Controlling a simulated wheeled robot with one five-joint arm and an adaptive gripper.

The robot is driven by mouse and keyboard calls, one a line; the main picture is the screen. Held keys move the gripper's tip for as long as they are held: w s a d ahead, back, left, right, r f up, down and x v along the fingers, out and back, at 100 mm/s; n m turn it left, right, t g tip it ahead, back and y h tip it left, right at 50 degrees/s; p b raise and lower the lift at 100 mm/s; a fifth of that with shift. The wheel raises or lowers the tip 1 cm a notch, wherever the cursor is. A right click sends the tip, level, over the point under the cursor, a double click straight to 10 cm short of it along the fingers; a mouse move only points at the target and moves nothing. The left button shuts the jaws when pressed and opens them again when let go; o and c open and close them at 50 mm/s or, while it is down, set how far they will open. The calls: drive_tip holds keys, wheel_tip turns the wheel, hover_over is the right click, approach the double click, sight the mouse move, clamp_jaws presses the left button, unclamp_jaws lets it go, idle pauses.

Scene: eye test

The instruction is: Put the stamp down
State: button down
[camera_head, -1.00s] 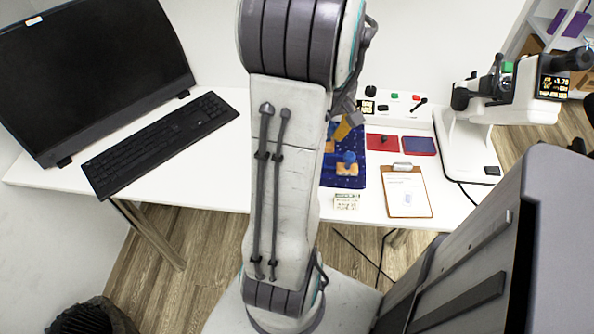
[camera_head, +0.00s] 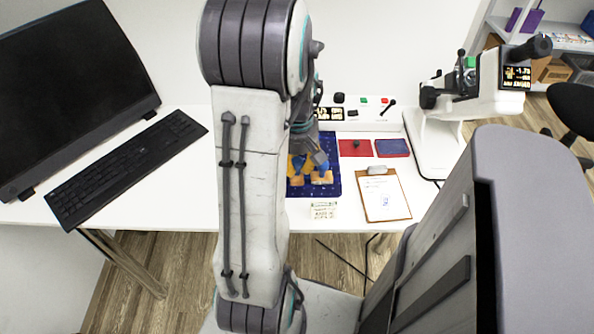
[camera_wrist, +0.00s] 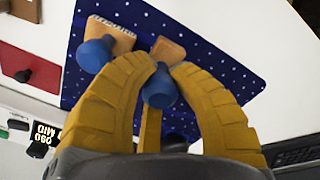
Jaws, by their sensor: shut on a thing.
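My gripper (camera_wrist: 160,72) has curved yellow fingers, shut around the blue knob of a stamp (camera_wrist: 160,92). The stamp's wooden base (camera_wrist: 168,49) shows beyond the knob, over a dark blue dotted mat (camera_wrist: 215,60). A second stamp (camera_wrist: 94,53), also with a blue knob and wooden base, stands on the mat just left of the held one. In the head view my gripper (camera_head: 305,160) is low over the mat (camera_head: 318,191), partly hidden by my arm. Whether the held stamp's base touches the mat, I cannot tell.
A red pad (camera_head: 355,148) and a blue pad (camera_head: 392,148) lie right of the mat. A clipboard (camera_head: 386,205) and a small white block (camera_head: 324,210) lie nearer the front edge. A keyboard (camera_head: 125,170) lies left, and a white instrument (camera_head: 430,150) stands right.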

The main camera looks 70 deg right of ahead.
drive_tip(key=shift+f, duration=0.9)
drive_tip(key=shift+f, duration=0.1)
drive_tip(key=shift+f+b, duration=0.1)
drive_tip(key=shift+b, duration=0.2)
drive_tip(key=c, duration=1.1)
unclamp_jaws()
wheel_tip(320, 180, up, 12)
drive_tip(key=p, duration=0.3)
drive_tip(key=shift+a+r, duration=0.15)
drive_tip(key=shift+r, duration=0.1)
